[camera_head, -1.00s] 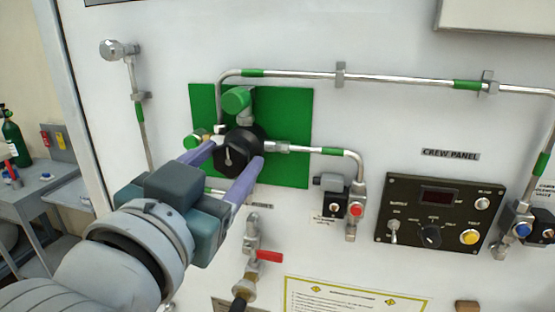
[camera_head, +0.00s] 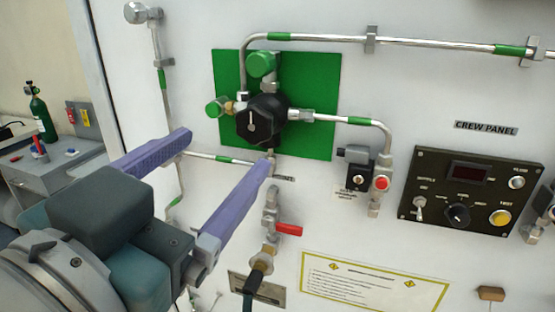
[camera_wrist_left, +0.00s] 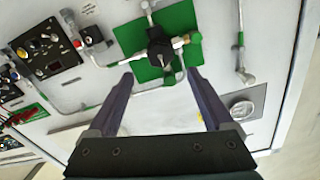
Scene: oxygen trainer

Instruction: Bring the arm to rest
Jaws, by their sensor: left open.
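My left gripper (camera_head: 228,150) is open and empty, its two purple fingers spread wide in front of the white panel. In the left wrist view the fingers (camera_wrist_left: 160,80) stand apart with nothing between them but the panel behind. The black knob (camera_head: 262,121) with a white mark sits on the green plate (camera_head: 318,80), up and to the right of the fingers and apart from them. The knob also shows in the left wrist view (camera_wrist_left: 160,50), beyond the fingertips. My right gripper is in neither view.
A red-handled valve (camera_head: 288,229) is right of the near finger. The crew panel (camera_head: 470,195) with knob and switches is at the right. A metal pipe (camera_head: 330,38) runs along the top. A grey cart (camera_head: 45,170) with a green cylinder (camera_head: 42,118) stands at far left.

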